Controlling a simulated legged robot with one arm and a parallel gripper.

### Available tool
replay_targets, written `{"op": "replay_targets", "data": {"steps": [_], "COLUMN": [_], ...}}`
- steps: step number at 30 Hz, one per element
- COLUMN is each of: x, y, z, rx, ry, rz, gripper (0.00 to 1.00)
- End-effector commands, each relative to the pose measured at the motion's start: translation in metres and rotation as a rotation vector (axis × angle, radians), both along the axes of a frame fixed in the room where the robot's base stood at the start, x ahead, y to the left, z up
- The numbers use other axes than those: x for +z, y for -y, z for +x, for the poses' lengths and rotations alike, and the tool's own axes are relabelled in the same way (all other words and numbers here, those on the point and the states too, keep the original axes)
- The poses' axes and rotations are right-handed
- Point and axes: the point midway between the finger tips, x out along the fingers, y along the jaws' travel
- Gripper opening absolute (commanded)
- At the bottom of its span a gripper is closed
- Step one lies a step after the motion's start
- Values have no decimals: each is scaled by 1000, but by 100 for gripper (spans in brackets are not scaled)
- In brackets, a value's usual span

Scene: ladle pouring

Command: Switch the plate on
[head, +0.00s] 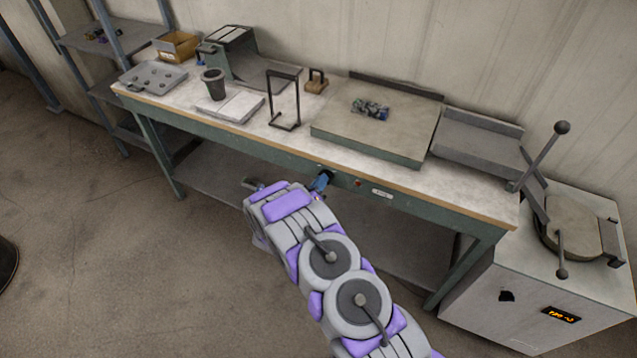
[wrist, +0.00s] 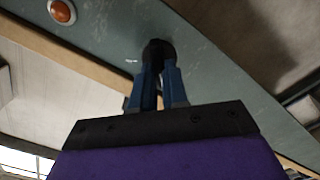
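A black round knob (wrist: 158,50) sits on the green front rail of the bench in the wrist view. My gripper (wrist: 159,68) has its two blue fingers close together at the knob, one on each side, and looks shut on it. In the head view my gripper (head: 322,181) reaches the front rail and mostly hides the knob. An orange-red lamp (wrist: 61,12) is on the same rail; it also shows in the head view (head: 357,183). A large thick plate (head: 345,123) lies on the bench above, with small dark metal pieces (head: 371,108) on it. I cannot tell the knob's marking.
A small label (head: 382,193) is on the rail right of the lamp. The bench (head: 290,148) also holds a black frame (head: 284,98), a dark cup (head: 214,84) and a flat pale slab (head: 236,107). A white cabinet furnace (head: 540,290) stands right.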

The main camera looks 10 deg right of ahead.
Motion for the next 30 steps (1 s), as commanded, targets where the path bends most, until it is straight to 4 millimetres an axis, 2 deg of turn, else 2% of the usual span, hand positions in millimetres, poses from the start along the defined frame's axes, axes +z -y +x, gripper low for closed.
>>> {"op": "replay_targets", "data": {"steps": [3,19,30], "x": [-1,1,4], "y": [-1,-6,-6], "z": [0,-1,-1], "rx": [-1,3,5], "ry": [-2,15,147], "rz": [-1,16,199], "gripper": [0,0,0]}}
